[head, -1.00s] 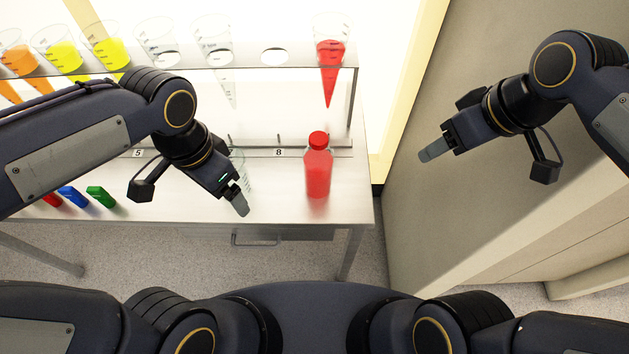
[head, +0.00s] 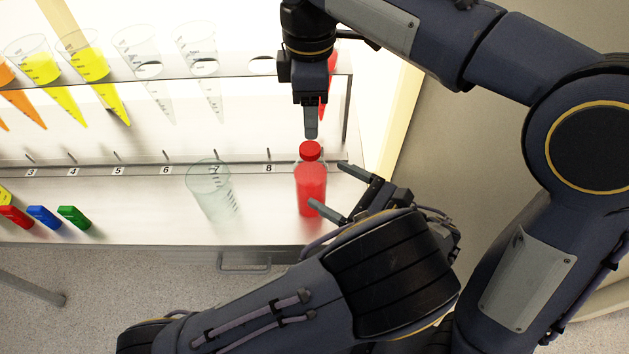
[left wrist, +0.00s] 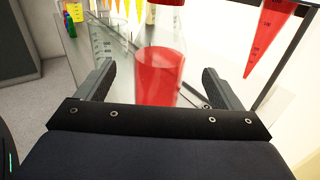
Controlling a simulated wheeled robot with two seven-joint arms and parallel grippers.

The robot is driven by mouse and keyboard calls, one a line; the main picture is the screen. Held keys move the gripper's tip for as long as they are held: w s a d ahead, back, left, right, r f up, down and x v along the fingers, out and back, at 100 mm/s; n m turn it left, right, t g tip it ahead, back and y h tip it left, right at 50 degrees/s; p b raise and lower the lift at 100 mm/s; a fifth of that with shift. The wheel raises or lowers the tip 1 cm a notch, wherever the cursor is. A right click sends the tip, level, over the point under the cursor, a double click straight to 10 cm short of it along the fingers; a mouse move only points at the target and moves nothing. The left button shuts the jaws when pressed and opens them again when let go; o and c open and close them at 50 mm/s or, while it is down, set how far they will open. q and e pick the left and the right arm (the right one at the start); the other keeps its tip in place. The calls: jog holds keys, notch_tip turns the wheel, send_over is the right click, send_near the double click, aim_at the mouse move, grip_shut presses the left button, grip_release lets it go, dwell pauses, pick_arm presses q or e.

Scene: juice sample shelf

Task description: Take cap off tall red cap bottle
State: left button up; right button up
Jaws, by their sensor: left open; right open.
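The tall bottle (head: 311,190) with red liquid stands upright on the steel table, its red cap (head: 310,151) on top. In the left wrist view the bottle (left wrist: 161,75) shows between the fingers, with the cap cut off at the top edge. My left gripper (head: 334,190) is open, low at the bottle's right side, its fingers reaching toward the body; contact cannot be told. My right gripper (head: 311,127) is above the cap, pointing down, with its fingertips just behind or over the cap in the picture. Its finger gap is seen edge-on.
A rack (head: 130,82) behind holds several conical tubes, including a red one (head: 331,85) partly hidden by my right gripper. Red, blue and green blocks (head: 42,217) lie at the left.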

aim_at(304, 169)
pick_arm(q)
jog(key=x, duration=0.8)
jog(key=shift+d+r, duration=0.1)
jog(key=shift+r, duration=0.15)
pick_arm(e)
jog(key=shift+s+a, duration=0.1)
jog(key=shift+a, duration=0.05)
